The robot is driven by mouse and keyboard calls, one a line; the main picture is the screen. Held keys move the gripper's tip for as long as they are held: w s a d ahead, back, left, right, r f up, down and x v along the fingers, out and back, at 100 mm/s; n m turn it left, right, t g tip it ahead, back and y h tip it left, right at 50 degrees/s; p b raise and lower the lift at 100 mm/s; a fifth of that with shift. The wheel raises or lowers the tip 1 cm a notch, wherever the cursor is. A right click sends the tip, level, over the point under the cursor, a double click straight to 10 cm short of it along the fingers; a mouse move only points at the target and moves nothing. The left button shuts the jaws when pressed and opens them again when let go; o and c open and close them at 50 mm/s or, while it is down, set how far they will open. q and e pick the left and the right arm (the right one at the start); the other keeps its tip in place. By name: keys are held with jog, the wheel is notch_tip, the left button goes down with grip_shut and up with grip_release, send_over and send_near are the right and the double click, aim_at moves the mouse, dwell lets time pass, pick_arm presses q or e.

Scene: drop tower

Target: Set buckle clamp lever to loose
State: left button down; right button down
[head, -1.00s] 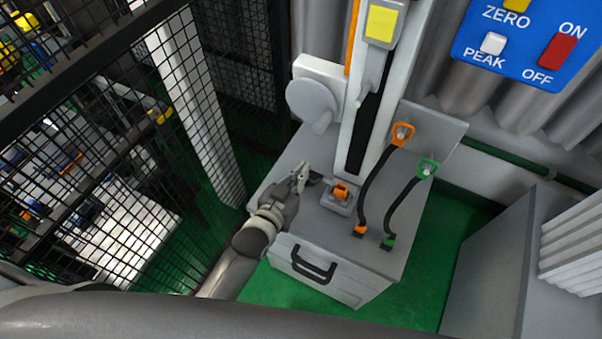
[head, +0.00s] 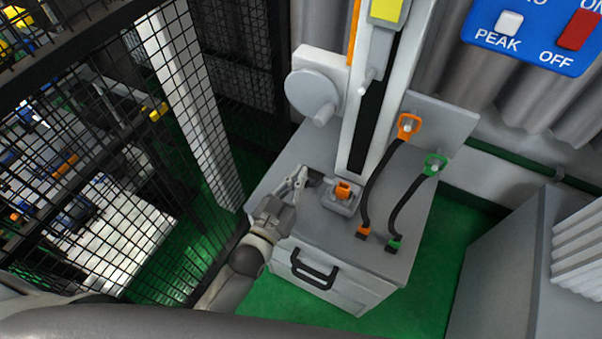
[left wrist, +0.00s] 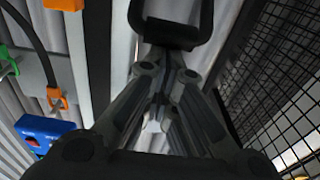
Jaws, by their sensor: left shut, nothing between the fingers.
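The buckle clamp is a small grey block (head: 341,203) with an orange piece (head: 343,190) on top, on the grey cabinet top at the foot of the white column. A dark lever (head: 315,178) sticks out from its left side. My left gripper (head: 302,173) is shut and empty, its tips at the lever's outer end. In the left wrist view, a dark U-shaped loop (left wrist: 172,40), apparently the lever, lies just ahead of the shut fingers (left wrist: 167,78). I cannot tell whether they touch. My right gripper is not in view.
Orange (head: 408,126) and green (head: 434,164) connectors with black cables stand right of the column. A round grey disc (head: 312,92) sits left of it. A black mesh fence (head: 90,150) is on the left. The cabinet front has a black handle (head: 314,270).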

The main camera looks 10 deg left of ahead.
pick_arm(q)
jog(key=shift+s+a+f+t+h+b, duration=0.15)
jog(key=shift+s+f+t+b, duration=0.5)
jog(key=shift+b, duration=0.8)
jog(key=shift+s+a+f+t+h+b, duration=0.2)
jog(key=shift+f+t+b, duration=0.2)
jog(key=shift+f+b, duration=0.8)
jog(key=shift+s+a+f+t+h+b, duration=0.15)
jog(key=shift+s+f+t+b, duration=0.35)
jog(key=shift+b, duration=1.2)
jog(key=shift+s+f+b, duration=0.25)
jog(key=shift+f+b, duration=0.1)
jog(key=shift+f, duration=0.2)
jog(key=shift+s+f, duration=0.1)
jog(key=shift+f, duration=0.25)
jog(key=shift+f, duration=0.2)
